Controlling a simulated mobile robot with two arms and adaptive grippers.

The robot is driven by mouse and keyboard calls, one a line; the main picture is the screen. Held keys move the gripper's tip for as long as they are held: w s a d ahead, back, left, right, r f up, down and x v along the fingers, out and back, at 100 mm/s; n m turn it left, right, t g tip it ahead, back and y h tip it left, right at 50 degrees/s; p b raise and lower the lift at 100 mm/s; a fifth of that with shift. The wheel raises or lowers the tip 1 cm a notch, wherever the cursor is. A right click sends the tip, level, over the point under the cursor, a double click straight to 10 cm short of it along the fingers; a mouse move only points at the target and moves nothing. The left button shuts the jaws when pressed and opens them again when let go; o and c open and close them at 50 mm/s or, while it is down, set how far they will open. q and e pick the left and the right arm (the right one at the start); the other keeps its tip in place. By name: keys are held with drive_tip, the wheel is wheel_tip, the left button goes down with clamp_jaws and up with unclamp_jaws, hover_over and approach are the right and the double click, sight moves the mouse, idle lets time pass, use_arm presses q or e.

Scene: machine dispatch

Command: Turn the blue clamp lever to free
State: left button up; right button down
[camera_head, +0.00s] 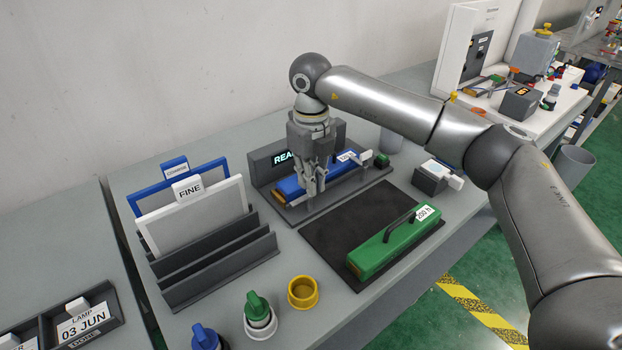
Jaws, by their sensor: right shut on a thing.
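A long blue unit (289,187) with a white label lies in a dark grey fixture (297,215) below a lit display. No blue clamp lever shows clearly. A small green block (382,160) and a pale upright piece stand at the fixture's right end. My left gripper is not in view.
A green unit (385,250) with a black handle lies on a dark mat (335,225) in front. A rack (215,265) with panels stands left. A yellow ring (303,291), a green knob (258,308) and a blue knob (204,336) are near the front edge.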

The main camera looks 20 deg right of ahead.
drive_tip(key=shift+w+r, duration=0.1)
drive_tip(key=shift+r, duration=0.1)
drive_tip(key=c, duration=1.6)
unclamp_jaws()
drive_tip(key=shift+f, duration=0.1)
wheel_tip(320, 180, up, 12)
